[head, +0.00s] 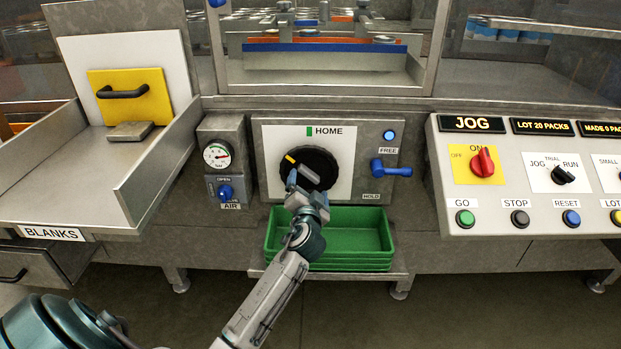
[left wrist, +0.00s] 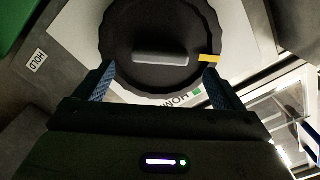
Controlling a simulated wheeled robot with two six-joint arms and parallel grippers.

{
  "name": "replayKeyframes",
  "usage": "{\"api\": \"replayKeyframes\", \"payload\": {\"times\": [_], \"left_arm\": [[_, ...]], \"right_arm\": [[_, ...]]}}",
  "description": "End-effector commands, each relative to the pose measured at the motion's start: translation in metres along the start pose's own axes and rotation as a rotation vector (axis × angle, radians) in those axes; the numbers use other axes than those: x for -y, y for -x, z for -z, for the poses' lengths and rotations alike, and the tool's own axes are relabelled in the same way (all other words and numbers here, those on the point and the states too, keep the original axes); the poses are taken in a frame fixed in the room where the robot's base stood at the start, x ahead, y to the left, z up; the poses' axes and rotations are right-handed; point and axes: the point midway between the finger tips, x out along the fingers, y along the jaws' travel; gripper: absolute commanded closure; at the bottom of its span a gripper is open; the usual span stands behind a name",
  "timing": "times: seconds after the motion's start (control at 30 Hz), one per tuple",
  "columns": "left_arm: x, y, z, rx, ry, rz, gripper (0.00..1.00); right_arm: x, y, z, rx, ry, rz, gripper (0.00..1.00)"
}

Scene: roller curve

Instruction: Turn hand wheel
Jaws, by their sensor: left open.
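The hand wheel (head: 317,163) is a black scalloped knob on a white plate, below the green HOME mark (head: 309,131). Its yellow pointer mark (head: 290,159) sits at the upper left, turned away from the HOME mark. My left gripper (head: 293,180) is in front of the wheel's lower left part and hides some of it. In the left wrist view the wheel (left wrist: 160,25) shows a grey raised bar and the yellow mark. The blue-padded fingers of my left gripper (left wrist: 158,85) are open, one at each side of the wheel's near rim. Contact cannot be told. My right gripper is not in view.
A blue HOLD/FREE lever (head: 391,170) is right of the wheel. A green bin (head: 379,254) stands below. The air gauge box (head: 222,137) is at left, with the BLANKS tray (head: 50,200) beyond. The JOG control panel (head: 520,205) is at right.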

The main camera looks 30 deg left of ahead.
Motion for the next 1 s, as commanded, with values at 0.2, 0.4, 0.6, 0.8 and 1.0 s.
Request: {"api": "replayKeyframes", "payload": {"times": [0.2,0.4,0.6,0.8,1.0], "left_arm": [[0.0,-0.035,0.0,0.0,-0.001,0.0,0.1],[0.0,-0.048,-0.001,0.001,-0.001,0.0,0.1],[0.0,-0.048,-0.001,0.001,0.0,-0.001,0.1],[-0.001,-0.048,-0.001,0.001,0.0,-0.001,0.38],[-0.001,-0.048,-0.001,0.001,0.0,-0.001,0.73]], "right_arm": [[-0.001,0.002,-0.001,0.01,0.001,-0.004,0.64],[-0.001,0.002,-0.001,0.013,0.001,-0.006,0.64],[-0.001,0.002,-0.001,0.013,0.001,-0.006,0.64],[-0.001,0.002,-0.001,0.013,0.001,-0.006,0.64],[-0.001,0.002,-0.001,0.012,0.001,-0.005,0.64]]}}
